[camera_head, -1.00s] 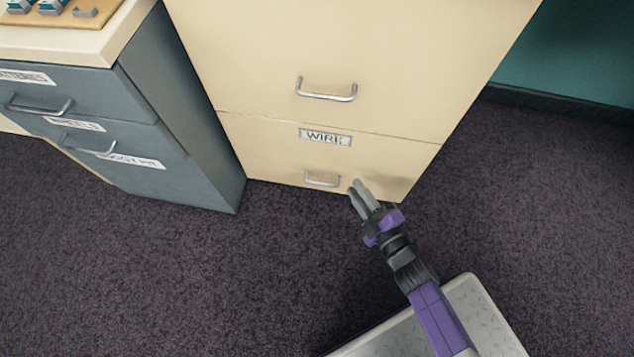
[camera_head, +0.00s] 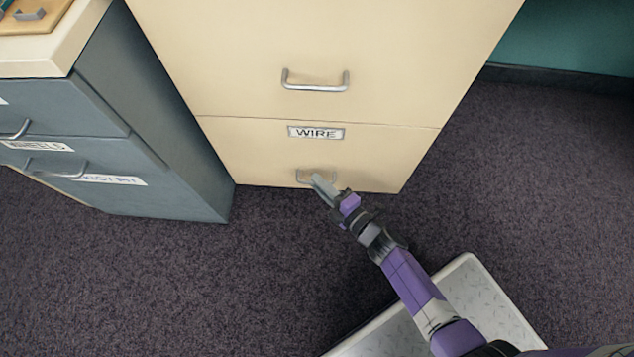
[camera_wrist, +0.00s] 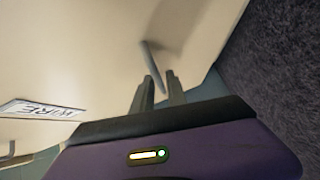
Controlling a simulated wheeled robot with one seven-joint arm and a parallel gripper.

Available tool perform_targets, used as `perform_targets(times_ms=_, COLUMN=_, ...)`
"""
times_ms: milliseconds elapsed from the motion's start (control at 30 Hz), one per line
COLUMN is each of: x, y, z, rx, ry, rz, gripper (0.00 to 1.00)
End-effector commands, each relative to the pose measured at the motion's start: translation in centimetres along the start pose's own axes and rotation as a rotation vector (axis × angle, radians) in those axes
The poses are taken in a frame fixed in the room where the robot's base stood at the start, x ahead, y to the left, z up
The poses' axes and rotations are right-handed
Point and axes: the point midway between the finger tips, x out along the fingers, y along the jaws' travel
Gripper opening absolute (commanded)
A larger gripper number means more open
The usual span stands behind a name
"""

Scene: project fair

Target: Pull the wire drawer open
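The wire drawer (camera_head: 260,150) is the bottom cream drawer of the cabinet and looks closed, flush with the front above it. Its label reads WIRE (camera_head: 315,133). Its small grey handle (camera_head: 301,175) is partly hidden behind my gripper (camera_head: 318,181). In the wrist view, the handle (camera_wrist: 149,57) runs toward the gap between my fingertips (camera_wrist: 160,78). The fingers are a little apart, with the handle's near end between or just beyond the tips. I cannot tell whether they touch it.
Another cream drawer with a larger handle (camera_head: 315,86) is above. A blue-grey drawer unit (camera_head: 160,160) stands to the left, with a wooden board (camera_head: 40,18) on top. Dark carpet (camera_head: 250,280) in front and to the right is clear.

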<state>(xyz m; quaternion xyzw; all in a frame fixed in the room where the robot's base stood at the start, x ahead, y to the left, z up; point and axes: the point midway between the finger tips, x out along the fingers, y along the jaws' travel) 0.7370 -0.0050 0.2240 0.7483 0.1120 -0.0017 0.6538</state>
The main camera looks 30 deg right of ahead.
Motion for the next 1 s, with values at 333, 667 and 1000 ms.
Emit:
perform_targets(times_ms=333, x=1.09, y=0.00, z=-0.04, rx=0.000, ry=0.000, rz=-0.001, gripper=0.18)
perform_targets(times_ms=667, x=1.06, y=-0.01, z=-0.04, rx=0.000, ry=0.000, rz=-0.001, gripper=0.00)
perform_targets(times_ms=1000, x=1.03, y=-0.02, z=-0.03, rx=0.001, ry=0.000, rz=-0.001, gripper=0.00)
